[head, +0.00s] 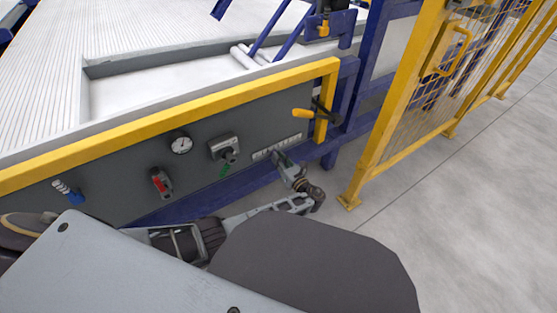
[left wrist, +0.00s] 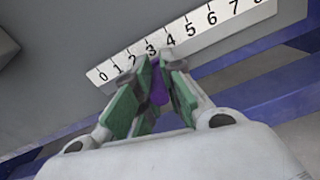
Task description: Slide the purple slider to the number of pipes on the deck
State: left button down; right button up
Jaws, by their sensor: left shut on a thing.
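The purple slider (left wrist: 158,86) shows in the left wrist view between the green-padded fingers of my left gripper (left wrist: 157,68), which is shut on it. It sits below the white number scale (left wrist: 205,35), around the 3 to 4 marks; the fingers hide part of it, so the exact mark is unclear. In the head view my left gripper (head: 281,160) reaches up to the scale (head: 268,153) on the grey panel and hides the slider. Light pipes (head: 244,57) lie by the blue frame at the deck's back edge; their number is hard to tell. My right gripper is not in view.
A yellow fence (head: 392,105) stands further right.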

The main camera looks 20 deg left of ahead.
pick_arm(q)
jog(key=c, duration=1.5)
grip_release()
jog(key=shift+s+f, duration=0.1)
jog(key=shift+f, duration=0.1)
jog(key=shift+o, duration=0.2)
jog(key=shift+r, duration=5.2)
